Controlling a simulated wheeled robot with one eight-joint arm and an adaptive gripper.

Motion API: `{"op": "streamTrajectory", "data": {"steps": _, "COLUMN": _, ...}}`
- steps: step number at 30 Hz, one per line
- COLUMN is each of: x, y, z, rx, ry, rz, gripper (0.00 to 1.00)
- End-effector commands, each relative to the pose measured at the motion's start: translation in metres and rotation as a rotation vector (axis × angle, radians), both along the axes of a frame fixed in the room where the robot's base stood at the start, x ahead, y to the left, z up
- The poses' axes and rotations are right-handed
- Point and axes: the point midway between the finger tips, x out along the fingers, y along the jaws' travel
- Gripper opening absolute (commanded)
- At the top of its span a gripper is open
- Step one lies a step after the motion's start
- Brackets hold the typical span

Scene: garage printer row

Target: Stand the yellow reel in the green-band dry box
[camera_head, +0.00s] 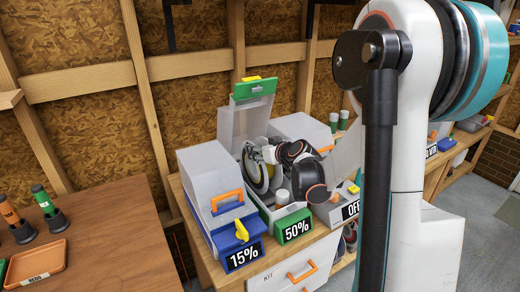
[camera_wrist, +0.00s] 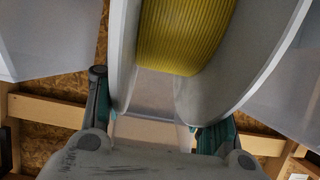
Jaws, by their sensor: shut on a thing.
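The yellow reel (camera_head: 256,172) has pale flanges, and its yellow winding (camera_wrist: 185,36) fills the top middle of the wrist view. My gripper (camera_wrist: 160,125) is shut on the reel, with its fingers at the outer sides of the flanges. In the head view my gripper (camera_head: 266,154) is at the reel's right side, partly hidden by my arm. The green-band dry box (camera_head: 293,226), labelled 50%, stands open with its clear lid (camera_head: 248,118) raised behind. The reel is upright within the box's outline; I cannot tell whether it touches the bottom.
A closed blue-band box (camera_head: 240,250) labelled 15% stands close on the left. Another box (camera_head: 345,205), its label partly hidden, is close on the right. A wooden table (camera_head: 120,235) with an orange tray (camera_head: 36,263) is at left. A stud wall is behind.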

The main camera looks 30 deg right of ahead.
Motion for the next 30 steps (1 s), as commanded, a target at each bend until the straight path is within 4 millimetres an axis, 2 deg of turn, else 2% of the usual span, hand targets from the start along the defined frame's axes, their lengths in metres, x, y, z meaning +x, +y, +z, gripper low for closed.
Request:
{"op": "streamTrajectory", "data": {"steps": 12, "x": 0.0, "y": 0.0, "z": -0.018, "rx": 0.0, "ry": -0.001, "rz": 0.0, "gripper": 0.0}}
{"op": "streamTrajectory", "data": {"steps": 30, "x": 0.0, "y": 0.0, "z": -0.018, "rx": 0.0, "ry": -0.001, "rz": 0.0, "gripper": 0.0}}
